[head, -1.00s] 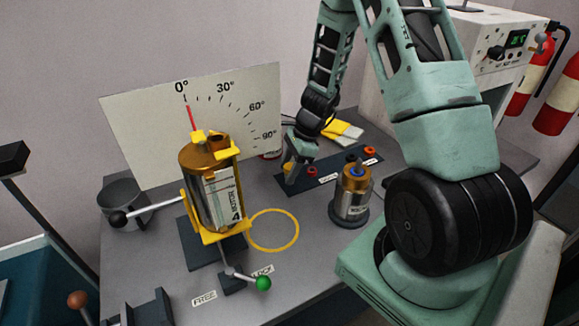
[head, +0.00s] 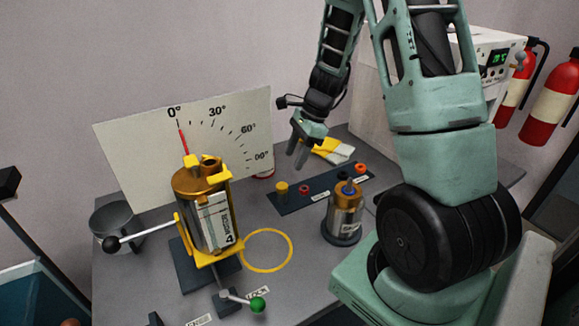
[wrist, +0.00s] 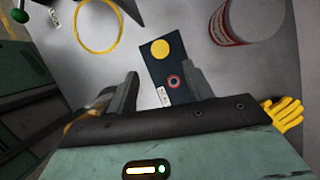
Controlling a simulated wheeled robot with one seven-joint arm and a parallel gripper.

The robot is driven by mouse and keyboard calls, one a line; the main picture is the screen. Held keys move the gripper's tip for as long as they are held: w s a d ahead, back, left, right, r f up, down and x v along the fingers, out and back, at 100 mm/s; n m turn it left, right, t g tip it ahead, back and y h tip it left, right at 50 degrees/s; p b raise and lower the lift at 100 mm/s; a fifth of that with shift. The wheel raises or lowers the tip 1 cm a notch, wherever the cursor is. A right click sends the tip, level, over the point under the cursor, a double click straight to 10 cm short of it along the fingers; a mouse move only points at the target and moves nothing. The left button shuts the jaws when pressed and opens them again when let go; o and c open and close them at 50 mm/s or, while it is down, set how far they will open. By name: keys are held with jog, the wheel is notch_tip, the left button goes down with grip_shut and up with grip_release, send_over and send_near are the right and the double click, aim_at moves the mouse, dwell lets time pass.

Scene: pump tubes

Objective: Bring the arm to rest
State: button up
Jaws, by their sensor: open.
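My gripper (head: 298,153) is open and empty in the head view, pointing down above the dark strip (head: 325,188) of coloured caps. In the wrist view its two fingers (wrist: 164,92) are spread apart, with the strip below and between them. A yellow cap (wrist: 161,49) and a red ring-shaped cap (wrist: 174,82) sit on the strip, clear of the fingers. My arm comes down from the upper right in the head view.
A brass-and-steel canister (head: 206,213) stands in a yellow cradle before the angle board (head: 228,128). A smaller cylinder (head: 343,215) stands right of the yellow ring (head: 267,250). A grey pot (head: 115,222), yellow gloves (head: 333,149) and a red-and-white can (wrist: 231,20) are also on the table.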

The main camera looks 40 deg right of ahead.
jog(key=shift+s+d+r, duration=0.1)
jog(key=shift+d+r, duration=0.1)
jog(key=shift+r, duration=0.4)
dwell(0.3)
